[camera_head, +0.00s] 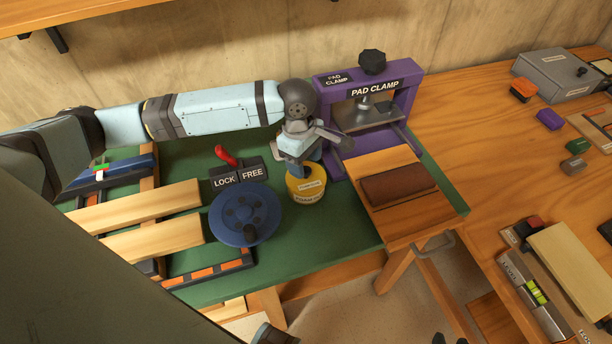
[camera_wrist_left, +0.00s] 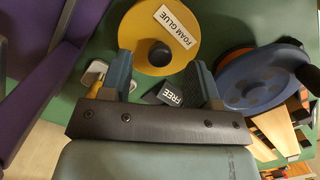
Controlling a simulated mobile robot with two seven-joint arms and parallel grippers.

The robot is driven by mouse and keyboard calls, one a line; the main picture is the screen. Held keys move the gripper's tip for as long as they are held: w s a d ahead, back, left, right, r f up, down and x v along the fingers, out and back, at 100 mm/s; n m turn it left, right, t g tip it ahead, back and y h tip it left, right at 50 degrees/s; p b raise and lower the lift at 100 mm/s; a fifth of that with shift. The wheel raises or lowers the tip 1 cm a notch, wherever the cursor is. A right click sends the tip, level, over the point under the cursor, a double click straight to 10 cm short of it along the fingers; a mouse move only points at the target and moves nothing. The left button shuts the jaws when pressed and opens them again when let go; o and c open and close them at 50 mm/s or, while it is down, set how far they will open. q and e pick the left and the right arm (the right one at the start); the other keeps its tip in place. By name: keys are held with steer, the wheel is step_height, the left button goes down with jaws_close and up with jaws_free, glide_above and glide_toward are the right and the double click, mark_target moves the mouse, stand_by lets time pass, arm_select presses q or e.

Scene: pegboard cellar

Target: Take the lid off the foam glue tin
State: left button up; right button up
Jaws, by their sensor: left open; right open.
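The foam glue tin (camera_head: 308,197) is a round yellow tin standing on the green bench mat, right of the blue handwheel. Its yellow lid (camera_head: 314,183) sits on top. In the left wrist view the lid (camera_wrist_left: 135,27) shows from above, with a FOAM GLUE label and a dark round knob (camera_wrist_left: 160,54) in the middle. My left gripper (camera_head: 298,170) is over the tin, pointing down. In the left wrist view its fingers (camera_wrist_left: 161,75) are apart with nothing between them, and the knob lies just beyond their tips. My right gripper cannot be made out.
The purple pad clamp (camera_head: 326,108) stands close behind and right of the tin. The blue handwheel (camera_head: 232,222) and the LOCK/FREE plate (camera_head: 239,174) with a red lever are close on the left. A wooden slide with a brown block (camera_head: 398,184) lies to the right.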

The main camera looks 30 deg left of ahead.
mark_target(306, 169)
arm_select(q)
step_height(306, 169, down, 3)
steer(key=shift+d+f, duration=0.1)
steer(key=shift+d, duration=0.05)
steer(key=c, duration=1)
